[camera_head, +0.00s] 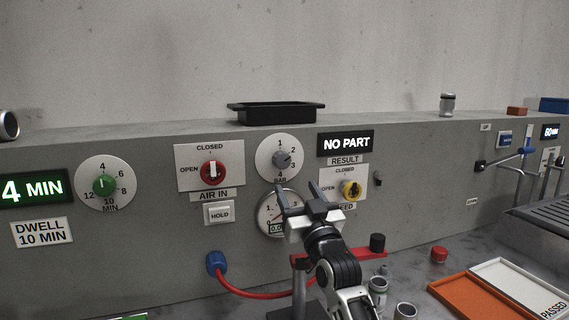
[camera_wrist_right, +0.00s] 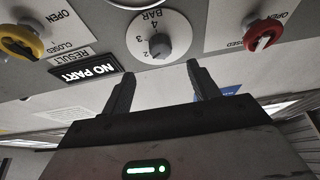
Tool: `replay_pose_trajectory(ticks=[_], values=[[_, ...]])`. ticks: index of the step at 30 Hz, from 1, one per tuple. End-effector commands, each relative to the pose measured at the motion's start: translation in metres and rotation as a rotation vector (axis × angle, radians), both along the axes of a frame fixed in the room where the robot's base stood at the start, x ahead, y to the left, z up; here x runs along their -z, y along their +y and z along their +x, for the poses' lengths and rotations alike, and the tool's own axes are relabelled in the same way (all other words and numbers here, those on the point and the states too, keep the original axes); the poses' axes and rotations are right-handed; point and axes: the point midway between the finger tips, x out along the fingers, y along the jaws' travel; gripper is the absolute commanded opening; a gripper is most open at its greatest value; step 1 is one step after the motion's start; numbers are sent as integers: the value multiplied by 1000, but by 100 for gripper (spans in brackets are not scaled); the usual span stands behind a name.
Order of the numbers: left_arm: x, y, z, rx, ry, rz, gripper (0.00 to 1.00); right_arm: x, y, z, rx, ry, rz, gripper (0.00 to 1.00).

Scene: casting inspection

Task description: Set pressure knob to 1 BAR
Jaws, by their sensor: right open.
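The pressure knob (camera_head: 282,159) is a small grey knob on a round white dial marked 1 to 4 BAR, on the grey panel. Its pointer seems to face right, around 2 to 3; the exact setting is hard to tell. In the right wrist view the knob (camera_wrist_right: 157,45) appears upside down, just beyond and between the fingertips. My right gripper (camera_head: 299,199) is open and empty, below the knob and in front of the gauge (camera_head: 268,214), which it partly hides. The fingers (camera_wrist_right: 160,74) show apart in the wrist view, not touching the knob. My left gripper is out of view.
A red AIR IN valve (camera_head: 213,173) is left of the dial and a yellow valve (camera_head: 352,190) is right of it. A NO PART display (camera_head: 346,143) is near. A black tray (camera_head: 275,113) sits on the ledge. Metal cylinders and an orange tray (camera_head: 482,302) are at lower right.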

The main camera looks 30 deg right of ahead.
Motion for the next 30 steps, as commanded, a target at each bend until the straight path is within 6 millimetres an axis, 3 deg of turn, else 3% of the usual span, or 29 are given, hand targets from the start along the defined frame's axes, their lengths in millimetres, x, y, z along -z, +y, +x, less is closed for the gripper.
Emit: replay_pose_trajectory(ticks=[6, 12, 26, 30], values=[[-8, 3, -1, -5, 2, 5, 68, -22, -10, 43, 0, 0, -1, 60], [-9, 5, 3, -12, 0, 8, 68, -31, -16, 70, -1, 1, 0, 60], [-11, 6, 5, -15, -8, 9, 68, -34, -19, 80, 0, 1, -1, 60], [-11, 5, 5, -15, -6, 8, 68, -34, -19, 80, 0, 1, -1, 21]])
